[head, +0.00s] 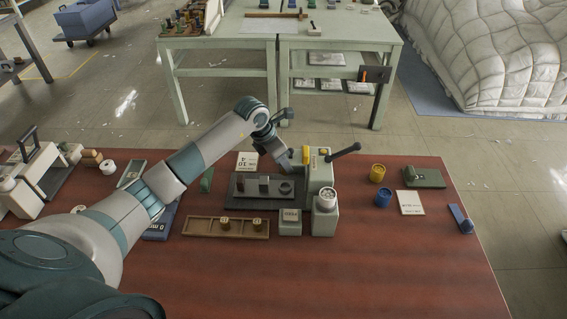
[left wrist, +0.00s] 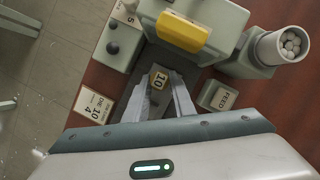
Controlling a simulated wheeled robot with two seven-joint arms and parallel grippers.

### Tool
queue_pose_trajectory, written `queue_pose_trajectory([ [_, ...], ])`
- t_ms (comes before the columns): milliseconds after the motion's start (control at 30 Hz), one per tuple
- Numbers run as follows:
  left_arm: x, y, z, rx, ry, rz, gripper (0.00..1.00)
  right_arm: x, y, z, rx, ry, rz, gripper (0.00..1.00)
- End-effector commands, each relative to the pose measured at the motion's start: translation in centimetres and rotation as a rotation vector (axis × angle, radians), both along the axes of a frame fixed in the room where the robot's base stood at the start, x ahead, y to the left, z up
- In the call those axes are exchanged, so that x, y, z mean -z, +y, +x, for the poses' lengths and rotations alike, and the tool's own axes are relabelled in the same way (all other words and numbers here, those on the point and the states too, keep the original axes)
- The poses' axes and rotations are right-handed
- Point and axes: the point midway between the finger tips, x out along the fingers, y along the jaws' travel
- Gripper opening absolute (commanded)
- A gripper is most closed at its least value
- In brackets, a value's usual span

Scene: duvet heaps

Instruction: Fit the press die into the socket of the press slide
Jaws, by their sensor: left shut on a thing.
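My left gripper (head: 288,163) is at the left side of the grey-green press (head: 320,172), close to its yellow part (head: 306,155). In the left wrist view the two fingers (left wrist: 166,95) are shut on a small die with a tan face marked 10 (left wrist: 158,78). The yellow part (left wrist: 180,32) on the press is just beyond the die. I cannot make out the socket of the slide, or whether the die touches the press. My right gripper is not in view.
A dark tray (head: 235,203) with upright pieces lies left of the press. A wooden tray (head: 200,228) holds two brass pieces. A FEED block (head: 290,221) and a cup of pale balls (head: 326,198) stand in front. Yellow (head: 377,173) and blue (head: 383,197) cups stand right.

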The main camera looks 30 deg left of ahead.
Motion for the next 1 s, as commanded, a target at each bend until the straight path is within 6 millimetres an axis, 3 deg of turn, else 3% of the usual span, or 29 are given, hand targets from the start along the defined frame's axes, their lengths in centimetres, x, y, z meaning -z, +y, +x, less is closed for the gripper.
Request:
queue_pose_trajectory([
  [600, 4.8, 0.0, 0.0, -0.001, 0.000, 0.000, 0.00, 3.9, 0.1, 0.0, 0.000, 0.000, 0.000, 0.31],
  [1000, 5.4, 0.0, 0.0, -0.002, 0.000, -0.001, 0.00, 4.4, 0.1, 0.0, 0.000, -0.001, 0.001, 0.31],
])
